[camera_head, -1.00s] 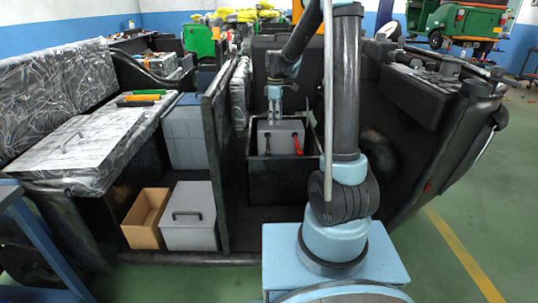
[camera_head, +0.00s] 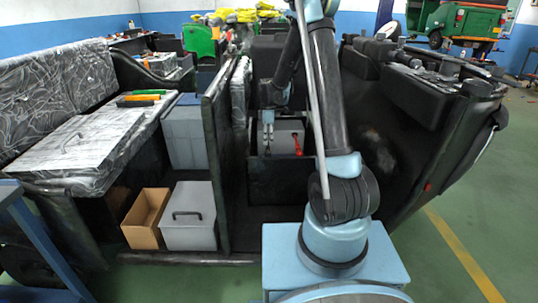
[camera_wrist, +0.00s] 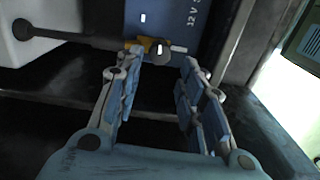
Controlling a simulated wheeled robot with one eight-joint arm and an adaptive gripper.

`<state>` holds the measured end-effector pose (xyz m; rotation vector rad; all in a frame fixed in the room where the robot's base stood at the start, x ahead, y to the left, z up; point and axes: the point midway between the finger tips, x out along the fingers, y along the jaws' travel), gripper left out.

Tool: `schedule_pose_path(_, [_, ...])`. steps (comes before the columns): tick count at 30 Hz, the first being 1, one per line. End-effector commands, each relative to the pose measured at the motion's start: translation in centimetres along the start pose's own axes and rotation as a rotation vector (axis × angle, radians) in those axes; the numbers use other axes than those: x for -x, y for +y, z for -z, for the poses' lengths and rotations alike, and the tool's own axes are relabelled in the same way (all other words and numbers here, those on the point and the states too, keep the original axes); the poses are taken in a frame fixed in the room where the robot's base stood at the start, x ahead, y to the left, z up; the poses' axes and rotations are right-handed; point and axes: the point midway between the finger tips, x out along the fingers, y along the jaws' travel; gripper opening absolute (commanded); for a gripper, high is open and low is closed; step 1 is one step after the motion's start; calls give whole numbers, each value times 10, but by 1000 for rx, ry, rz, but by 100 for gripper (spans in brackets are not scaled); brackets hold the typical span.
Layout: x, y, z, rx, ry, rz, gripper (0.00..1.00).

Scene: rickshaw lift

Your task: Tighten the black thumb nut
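My gripper (camera_head: 267,143) is lowered at the left part of a grey battery (camera_head: 288,132) in a black box (camera_head: 275,180). In the wrist view my two fingers (camera_wrist: 163,68) are spread with an empty gap between them. Just past their tips is a brass-coloured clamp (camera_wrist: 151,45) with a pale metal bolt, beside the blue-grey battery face (camera_wrist: 175,18) marked "12 V". A black cable (camera_wrist: 75,37) runs left from the clamp. I cannot clearly make out the black thumb nut; dark parts around the clamp blend together.
A red cable (camera_head: 298,143) hangs at the battery's right. A dark upright panel (camera_head: 217,150) stands left of the box. Dark bodywork lies right of my arm.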

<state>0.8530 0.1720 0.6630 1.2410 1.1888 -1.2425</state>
Motion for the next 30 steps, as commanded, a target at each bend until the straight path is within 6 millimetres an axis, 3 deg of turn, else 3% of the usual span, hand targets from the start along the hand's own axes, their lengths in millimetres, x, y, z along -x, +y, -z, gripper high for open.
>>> schedule_pose_path(9, [-51, 0, 0, 0, 0, 0, 36])
schedule_pose_path(15, [-74, 0, 0, 0, 0, 0, 36])
schedule_pose_path(30, [-86, 0, 0, 0, 0, 0, 36])
